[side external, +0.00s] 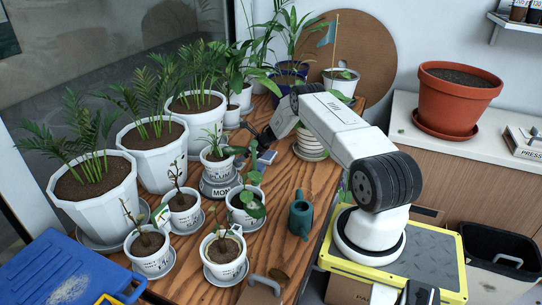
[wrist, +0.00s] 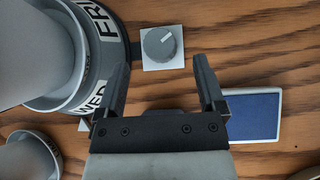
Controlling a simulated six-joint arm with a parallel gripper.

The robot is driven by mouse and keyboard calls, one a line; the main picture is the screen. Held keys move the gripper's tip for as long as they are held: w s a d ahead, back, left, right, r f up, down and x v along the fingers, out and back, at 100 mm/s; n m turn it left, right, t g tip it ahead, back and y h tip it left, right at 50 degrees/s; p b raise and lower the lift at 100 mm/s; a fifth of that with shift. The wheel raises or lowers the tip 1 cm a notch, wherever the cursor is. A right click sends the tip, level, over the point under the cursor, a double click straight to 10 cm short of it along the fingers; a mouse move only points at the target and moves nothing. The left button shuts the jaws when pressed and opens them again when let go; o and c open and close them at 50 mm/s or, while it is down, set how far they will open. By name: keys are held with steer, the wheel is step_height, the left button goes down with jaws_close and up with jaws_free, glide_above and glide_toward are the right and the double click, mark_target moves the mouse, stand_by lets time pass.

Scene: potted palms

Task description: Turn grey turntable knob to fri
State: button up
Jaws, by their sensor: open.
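The grey turntable knob (wrist: 158,46) is a round dial on a white square plate, with a pale pointer mark toward the upper right. My gripper (wrist: 161,60) is open above the wood, its fingers left and right of the knob in the wrist view; I cannot tell its height or any contact. The dark turntable (wrist: 127,55) shows FRI and WED labels on its rim. In the side view the turntable (side external: 218,189) shows a MON label and bears a white potted plant (side external: 217,160). My gripper (side external: 252,140) is beside that plant; I cannot make out the knob there.
A blue panel with a white frame (wrist: 252,115) lies right of the knob. Several potted plants crowd the left and back of the wooden table (side external: 285,185). A teal watering can (side external: 300,217) stands near its right edge.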

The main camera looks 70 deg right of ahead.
mark_target(236, 159)
steer(key=shift+x, duration=2.05)
jaws_close()
steer(key=shift+w, duration=0.1)
steer(key=shift+a+r+m+h, duration=0.1)
steer(key=shift+m+h, duration=1)
steer(key=shift+m, duration=0.2)
steer(key=shift+w+m+h, duration=0.1)
steer(key=shift+m+h, duration=0.6)
steer(key=shift+m, duration=0.3)
